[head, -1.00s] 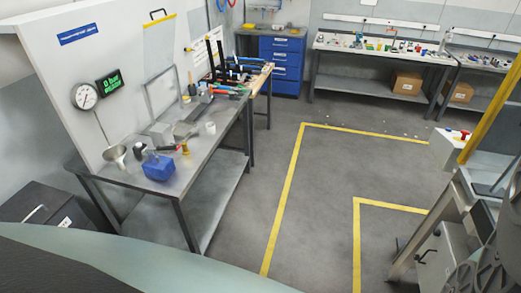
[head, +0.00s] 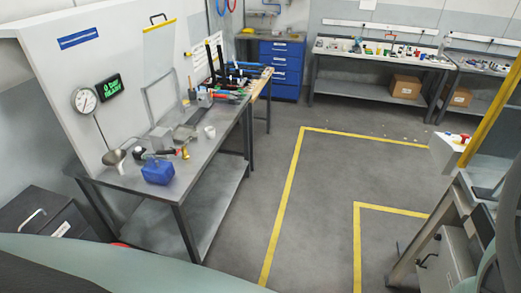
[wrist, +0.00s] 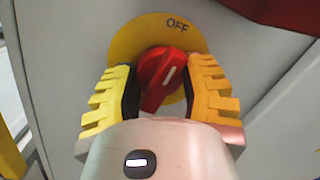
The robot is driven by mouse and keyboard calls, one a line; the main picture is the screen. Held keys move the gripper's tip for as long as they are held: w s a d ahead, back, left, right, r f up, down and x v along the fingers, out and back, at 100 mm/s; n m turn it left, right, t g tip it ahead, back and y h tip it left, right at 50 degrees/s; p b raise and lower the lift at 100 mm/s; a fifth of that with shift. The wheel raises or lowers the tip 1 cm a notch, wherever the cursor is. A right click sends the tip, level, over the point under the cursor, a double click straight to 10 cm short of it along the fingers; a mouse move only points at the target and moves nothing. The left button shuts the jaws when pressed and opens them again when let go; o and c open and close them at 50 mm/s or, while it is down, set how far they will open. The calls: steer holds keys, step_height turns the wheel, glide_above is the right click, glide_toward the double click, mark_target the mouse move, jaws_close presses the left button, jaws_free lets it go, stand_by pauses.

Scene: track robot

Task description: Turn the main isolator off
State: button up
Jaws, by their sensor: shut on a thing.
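The main isolator's red knob (wrist: 158,80) sits on a round yellow plate (wrist: 128,42) in the wrist view. The plate is marked OFF near its upper edge. The white mark on the knob points up and slightly right, roughly towards the OFF word. My gripper (wrist: 163,72) has its yellow ribbed fingers on either side of the knob and is shut on it. I cannot make out my gripper in the head view.
A grey panel surrounds the plate, with a dark red part (wrist: 285,12) at upper right. Yellow-lined floor (head: 350,165) is clear in the middle.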

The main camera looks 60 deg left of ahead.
steer(key=shift+w+a+r+n, duration=0.1)
steer(key=shift+w+n, duration=0.05)
steer(key=shift+n, duration=0.25)
steer(key=o, duration=1.3)
steer(key=shift+c, duration=0.2)
steer(key=v, duration=1.2)
